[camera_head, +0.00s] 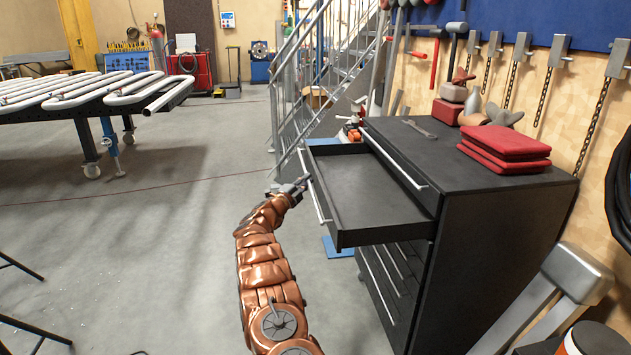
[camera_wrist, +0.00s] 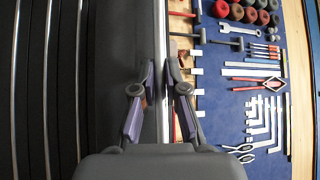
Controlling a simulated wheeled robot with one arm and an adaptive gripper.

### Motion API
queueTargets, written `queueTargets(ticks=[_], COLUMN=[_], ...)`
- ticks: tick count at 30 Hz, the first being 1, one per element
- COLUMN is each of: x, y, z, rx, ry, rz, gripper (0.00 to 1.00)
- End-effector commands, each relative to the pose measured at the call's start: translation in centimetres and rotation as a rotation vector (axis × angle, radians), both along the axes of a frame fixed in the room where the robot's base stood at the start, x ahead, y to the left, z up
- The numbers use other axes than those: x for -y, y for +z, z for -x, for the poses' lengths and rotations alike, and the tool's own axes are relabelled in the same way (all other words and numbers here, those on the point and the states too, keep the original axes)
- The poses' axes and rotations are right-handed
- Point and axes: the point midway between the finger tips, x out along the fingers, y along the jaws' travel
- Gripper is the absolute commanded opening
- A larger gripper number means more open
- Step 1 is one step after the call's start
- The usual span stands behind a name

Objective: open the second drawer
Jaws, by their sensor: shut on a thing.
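The black drawer cabinet (camera_head: 480,230) stands at the right in the head view. Its second drawer (camera_head: 365,190), just below the shut top drawer (camera_head: 395,160), is pulled well out to the left and is empty inside. My gripper (camera_head: 297,187) is at the long silver handle (camera_head: 314,185) on that drawer's front. In the wrist view my gripper (camera_wrist: 161,92) has one finger on each side of the silver handle bar (camera_wrist: 161,40) and is shut on it. The exact contact at the fingertips is small and partly hidden.
Lower drawers (camera_head: 392,280) are shut. Red folded cloths (camera_head: 505,148) and a wrench (camera_head: 418,128) lie on the cabinet top. A metal staircase (camera_head: 325,75) stands behind, and a roller table (camera_head: 80,100) at the left. Open floor (camera_head: 180,230) lies left of my arm.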

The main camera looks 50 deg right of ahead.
Motion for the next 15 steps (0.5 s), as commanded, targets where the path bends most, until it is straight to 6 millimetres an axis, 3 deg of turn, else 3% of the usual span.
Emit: queueTargets(ticks=[15], x=[-0.90], y=[0.09], z=[-0.80], rx=[0.001], ry=[0.004], rz=[0.000], gripper=[0.00])
